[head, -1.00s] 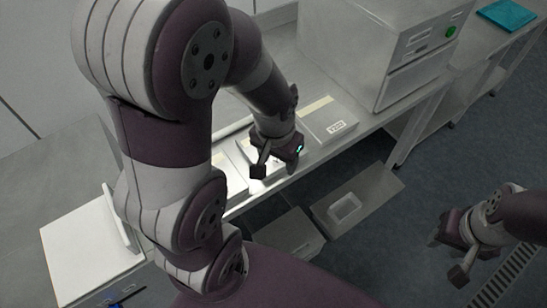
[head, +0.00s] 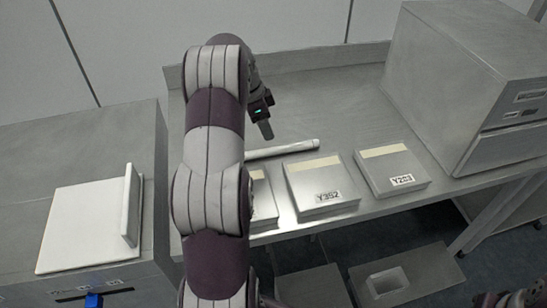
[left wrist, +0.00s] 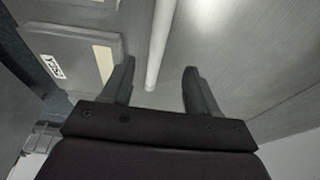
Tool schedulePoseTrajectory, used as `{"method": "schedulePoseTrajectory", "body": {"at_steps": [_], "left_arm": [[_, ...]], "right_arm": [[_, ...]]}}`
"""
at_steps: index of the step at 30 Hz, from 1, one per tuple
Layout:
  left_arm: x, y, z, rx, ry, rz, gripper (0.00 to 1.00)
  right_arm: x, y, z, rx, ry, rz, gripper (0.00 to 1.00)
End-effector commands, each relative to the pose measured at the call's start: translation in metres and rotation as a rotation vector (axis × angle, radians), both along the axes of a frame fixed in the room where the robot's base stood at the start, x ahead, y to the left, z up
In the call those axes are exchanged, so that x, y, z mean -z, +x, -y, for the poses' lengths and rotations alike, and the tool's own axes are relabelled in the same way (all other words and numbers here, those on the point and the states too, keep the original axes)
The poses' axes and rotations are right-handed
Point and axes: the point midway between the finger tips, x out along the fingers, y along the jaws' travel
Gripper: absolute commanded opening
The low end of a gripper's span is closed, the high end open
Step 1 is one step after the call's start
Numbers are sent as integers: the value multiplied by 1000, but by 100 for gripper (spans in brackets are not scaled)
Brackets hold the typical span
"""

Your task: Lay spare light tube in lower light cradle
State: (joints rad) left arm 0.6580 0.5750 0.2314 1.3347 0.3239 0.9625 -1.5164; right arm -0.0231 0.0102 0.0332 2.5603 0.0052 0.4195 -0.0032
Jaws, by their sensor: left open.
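The light tube (head: 285,149), a slim white rod, lies on the steel bench behind the row of flat boxes. Its left part is hidden behind my left arm. My left gripper (head: 265,125) is over the bench near the tube, fingers pointing down. In the left wrist view the tube (left wrist: 159,40) runs between the open fingers of the left gripper (left wrist: 158,72), which does not hold it. I cannot pick out the lower light cradle. My right gripper is not in view; only a piece of my right arm shows at the bottom right edge.
Flat labelled boxes (head: 318,188) line the bench front; another (head: 392,172) is to the right. A large grey machine (head: 470,85) stands at the right end. A white board with an upright panel (head: 132,205) is on the left cabinet. An open bin (head: 420,272) is below.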

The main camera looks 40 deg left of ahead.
Motion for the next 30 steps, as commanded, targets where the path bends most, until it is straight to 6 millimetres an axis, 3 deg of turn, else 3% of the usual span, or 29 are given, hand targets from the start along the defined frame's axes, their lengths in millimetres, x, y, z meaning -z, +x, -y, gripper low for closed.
{"method": "schedulePoseTrajectory", "body": {"at_steps": [1,2,3,8,16,23,25,29,30], "left_arm": [[24,3,3,2,0,0,60],[30,4,4,1,0,0,60],[27,5,5,0,-1,-2,60],[42,9,8,-2,0,0,60],[86,14,18,-2,-1,-2,60],[91,15,18,-3,2,1,60],[91,15,18,-3,2,1,43],[91,15,18,-2,2,0,1],[91,15,18,-2,2,0,0]], "right_arm": [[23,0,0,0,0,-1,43],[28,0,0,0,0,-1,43],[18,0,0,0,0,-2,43],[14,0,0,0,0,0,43],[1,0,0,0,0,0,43],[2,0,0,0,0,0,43],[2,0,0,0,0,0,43],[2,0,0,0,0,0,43],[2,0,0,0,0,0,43]]}}
